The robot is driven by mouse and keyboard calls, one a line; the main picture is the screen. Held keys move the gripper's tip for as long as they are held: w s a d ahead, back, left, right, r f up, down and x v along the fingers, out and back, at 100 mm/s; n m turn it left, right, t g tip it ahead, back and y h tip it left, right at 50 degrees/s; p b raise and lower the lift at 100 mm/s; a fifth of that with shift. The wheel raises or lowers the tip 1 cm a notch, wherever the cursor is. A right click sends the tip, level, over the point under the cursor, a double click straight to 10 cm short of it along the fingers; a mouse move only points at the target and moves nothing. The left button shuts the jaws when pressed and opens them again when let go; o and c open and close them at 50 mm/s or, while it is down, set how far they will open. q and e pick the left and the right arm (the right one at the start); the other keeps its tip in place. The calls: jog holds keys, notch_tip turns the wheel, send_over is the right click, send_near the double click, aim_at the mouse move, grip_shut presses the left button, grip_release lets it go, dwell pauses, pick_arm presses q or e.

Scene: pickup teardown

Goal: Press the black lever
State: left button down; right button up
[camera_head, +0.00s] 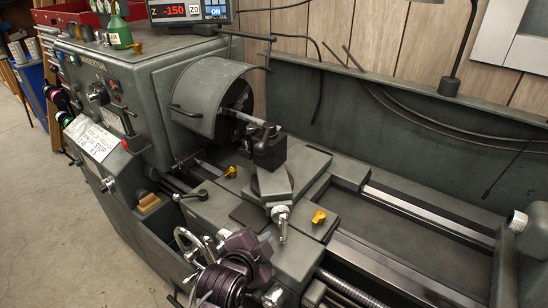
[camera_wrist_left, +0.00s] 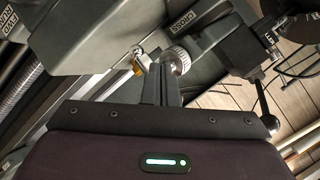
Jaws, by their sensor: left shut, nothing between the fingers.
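My left gripper (camera_head: 243,240) is low in the centre of the head view, in front of the lathe's carriage; my dark purple wrist partly hides its fingers. In the left wrist view its two dark fingers (camera_wrist_left: 161,82) are together with nothing between them, close to a silver dial (camera_wrist_left: 178,60). I see no clear contact with a lever. A dark lever (camera_head: 188,195) sticks out left of the carriage in the head view. A dark ball-ended lever (camera_wrist_left: 263,102) shows at right in the wrist view. I cannot tell which is the task's lever. My right gripper is not in view.
The headstock (camera_head: 110,75) stands at left with a round chuck guard (camera_head: 215,98). The tool post (camera_head: 268,150) stands above the carriage. Yellow knobs (camera_head: 319,216) and chrome handles (camera_head: 283,225) stick up near my gripper. The bed rails (camera_head: 420,205) run right. Bare floor lies left.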

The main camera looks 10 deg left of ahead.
pick_arm(q)
notch_tip(320, 180, up, 17)
jog(key=w+d+m+t, duration=0.1)
jog(key=m+t, duration=0.4)
jog(key=t, duration=0.1)
jog(key=shift+w+d+m+p, duration=0.15)
jog(key=shift+w+m+p, duration=0.25)
jog(key=shift+f, duration=0.1)
jog(key=shift+w, duration=0.1)
jog(key=w+d+r+p, duration=0.1)
jog(key=w+p, duration=0.4)
jog(key=w, duration=0.5)
jog(key=a, duration=0.2)
jog(key=s+a+f+p, duration=0.1)
jog(key=shift+s+a, duration=0.1)
jog(key=shift+a, duration=0.25)
jog(key=shift+d+f, duration=0.1)
